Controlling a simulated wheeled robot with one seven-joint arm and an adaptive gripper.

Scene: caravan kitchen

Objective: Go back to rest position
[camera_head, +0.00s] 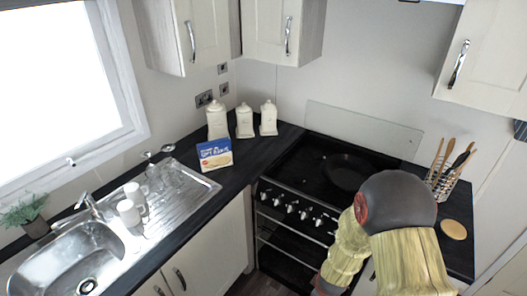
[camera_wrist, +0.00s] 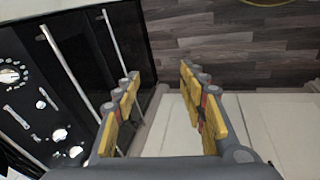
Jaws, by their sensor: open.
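My gripper (camera_wrist: 159,88) shows in the wrist view with its two yellow-padded fingers spread apart. Nothing is between them. It is in front of the cooker, with the cooker's knobs and dark oven front (camera_wrist: 75,55) to the left and a pale cupboard front (camera_wrist: 270,125) below and to the right. In the head view my arm fills the lower right, bent in front of the cooker (camera_head: 310,185), and the gripper itself is out of sight there.
A sink (camera_head: 70,260) is at left. A utensil holder (camera_head: 440,185) stands right of the hob. Wooden floor (camera_wrist: 235,50) is clear beyond my fingers.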

